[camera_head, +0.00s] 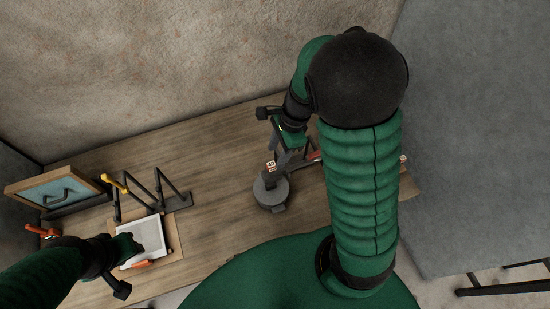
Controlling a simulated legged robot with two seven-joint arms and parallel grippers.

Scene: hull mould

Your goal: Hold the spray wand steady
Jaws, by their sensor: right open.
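No spray wand can be picked out for certain. A thin reddish rod (312,160) lies at the middle of the bench, and my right arm hides part of it. My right gripper (278,160) is open and points down just above a dark round-based object (271,190); whether they touch I cannot tell. My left gripper (128,248) is at lower left, over a pale tray (151,234); its fingers are too small and covered to read. An orange item (141,264) lies by the tray's near edge.
The wooden bench (215,150) runs along a rough wall. A black rack (165,188) with a yellow-handled tool (114,184) stands at left, beside a wood-framed blue panel (60,188). Bare bench lies between rack and round base. A dark metal frame (505,285) is at lower right.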

